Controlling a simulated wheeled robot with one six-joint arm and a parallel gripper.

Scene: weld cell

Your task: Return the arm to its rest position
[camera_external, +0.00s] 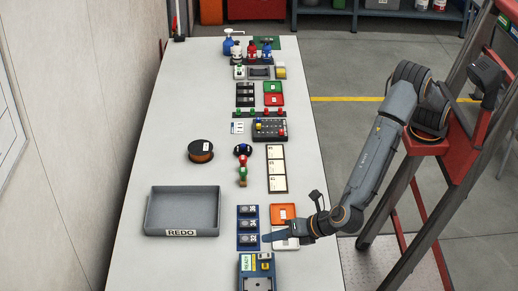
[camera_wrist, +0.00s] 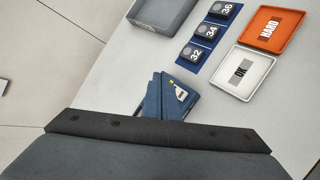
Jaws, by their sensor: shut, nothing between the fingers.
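My gripper (camera_external: 267,238) is shut and empty at the end of my arm, which reaches down and left from its mount on the right. In the external view its tip is over the near part of the table, beside the blue plate (camera_external: 239,238) with tiles numbered 32, 34 and 36. The gripper overlaps a white tray (camera_external: 285,246) in that view. I cannot tell its exact height above the table. In the wrist view a blue-grey shape (camera_wrist: 152,100) juts past the dark edge at the bottom; the white tray (camera_wrist: 265,74) is right of it.
The white table (camera_external: 180,110) holds a grey REDO bin (camera_external: 154,230), an orange tray (camera_external: 283,211), a blue READY device (camera_external: 245,284), a spool (camera_external: 201,154), a card strip (camera_external: 278,190) and several small items farther back. Red and grey framing (camera_external: 453,150) stands right. Left-middle tabletop is clear.

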